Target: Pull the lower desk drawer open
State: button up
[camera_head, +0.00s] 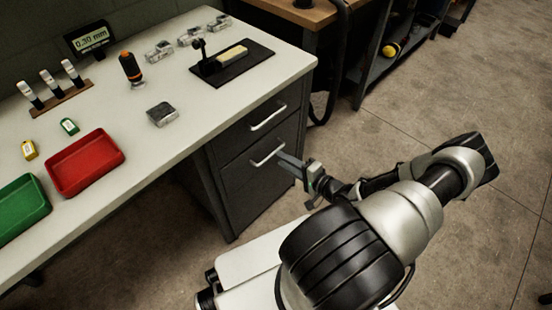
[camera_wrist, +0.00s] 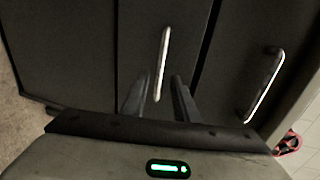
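The lower desk drawer (camera_head: 250,176) is a dark grey front under the white desktop, and it looks shut. Its pale bar handle (camera_head: 266,155) also shows upright in the middle of the wrist view (camera_wrist: 163,60). My gripper (camera_head: 284,160) is at the right end of this handle in the head view. In the wrist view its two dark fingers (camera_wrist: 160,86) stand apart, with the near end of the handle appearing between them. No contact with the handle is visible. The upper drawer's handle (camera_head: 268,118) is above, and it shows at the right in the wrist view (camera_wrist: 266,86).
The white desktop (camera_head: 190,105) carries a red tray (camera_head: 85,163), a green tray (camera_head: 20,208), a black mat with a gauge (camera_head: 232,66) and small parts. Open concrete floor (camera_head: 430,110) lies right of the desk. A shelf rack (camera_head: 375,65) stands behind.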

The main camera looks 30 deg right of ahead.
jog(key=shift+b+x, duration=0.4)
jog(key=shift+x, duration=1.85)
jog(key=shift+c, duration=0.3)
grip_shut()
